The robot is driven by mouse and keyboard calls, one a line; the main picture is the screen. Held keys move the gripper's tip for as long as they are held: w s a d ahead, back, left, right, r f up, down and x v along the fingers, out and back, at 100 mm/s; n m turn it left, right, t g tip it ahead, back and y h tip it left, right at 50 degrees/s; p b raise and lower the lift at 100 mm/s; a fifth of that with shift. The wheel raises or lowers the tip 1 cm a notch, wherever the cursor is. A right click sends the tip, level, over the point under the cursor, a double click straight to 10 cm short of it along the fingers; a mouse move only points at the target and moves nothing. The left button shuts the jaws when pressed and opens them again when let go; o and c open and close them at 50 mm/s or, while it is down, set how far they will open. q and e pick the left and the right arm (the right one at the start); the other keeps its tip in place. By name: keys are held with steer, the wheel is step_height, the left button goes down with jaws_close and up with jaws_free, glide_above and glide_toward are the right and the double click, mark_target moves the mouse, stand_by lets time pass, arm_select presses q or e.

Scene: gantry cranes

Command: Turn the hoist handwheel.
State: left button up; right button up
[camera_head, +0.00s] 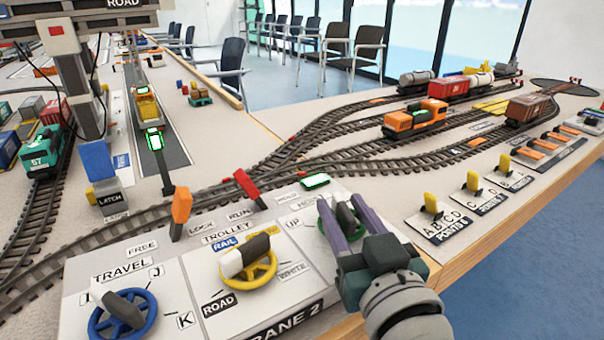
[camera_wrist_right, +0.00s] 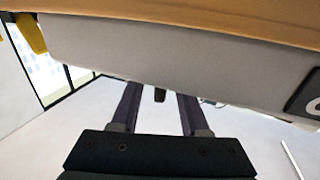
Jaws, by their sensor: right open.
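The hoist handwheel (camera_head: 321,229) is a green wheel at the right end of the crane control panel (camera_head: 190,290), with a dark handle (camera_head: 345,214) across it. My right gripper (camera_head: 340,201) is open, with its purple fingers on either side of this handle. The fingers and palm hide much of the wheel, and I cannot tell whether they touch the handle. In the right wrist view a dark handle end (camera_wrist_right: 159,95) shows between the two fingers (camera_wrist_right: 158,108). My left gripper is in neither view.
The yellow trolley wheel (camera_head: 262,272) and blue travel wheel (camera_head: 145,308) sit left on the same panel. A red lever (camera_head: 246,185) and an orange lever (camera_head: 181,205) stand behind. Yellow points levers (camera_head: 431,203) are to the right. Tracks with wagons lie beyond.

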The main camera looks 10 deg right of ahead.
steer(key=s+p, duration=0.2)
steer(key=s, duration=0.6)
steer(key=shift+s+d, duration=0.15)
steer(key=shift+s, duration=0.8)
